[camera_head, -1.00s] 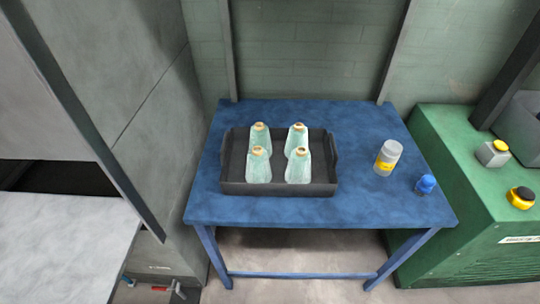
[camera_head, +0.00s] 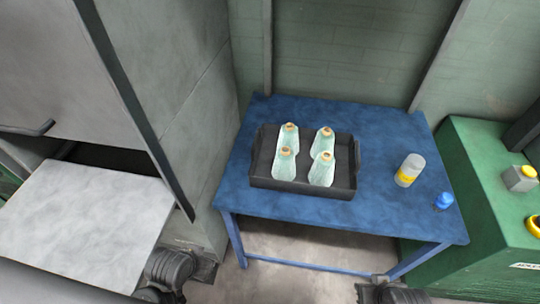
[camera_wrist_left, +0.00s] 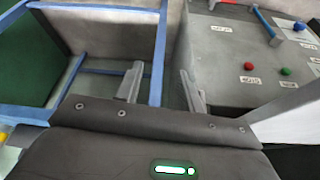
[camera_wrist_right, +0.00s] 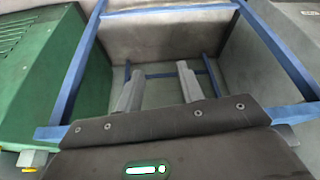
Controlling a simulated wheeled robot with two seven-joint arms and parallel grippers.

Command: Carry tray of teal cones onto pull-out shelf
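The dark tray (camera_head: 300,187) sits flat on the blue table (camera_head: 390,215), left of the table's middle. Several pale teal cones (camera_head: 286,165) with tan tops stand upright in it. The pull-out shelf (camera_head: 80,225) is a bare grey-white surface at the left, in front of a dark opening in the grey machine. In the left wrist view my left gripper (camera_wrist_left: 160,85) is open and empty, low beside the blue table frame. In the right wrist view my right gripper (camera_wrist_right: 158,85) is open and empty, facing the table's blue legs. Neither touches the tray.
A clear bottle with a yellow label (camera_head: 409,170) and a blue-capped item (camera_head: 443,201) stand on the table right of the tray. A green cabinet (camera_head: 490,200) stands at the right. The grey machine's side panel (camera_head: 170,90) rises between shelf and table.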

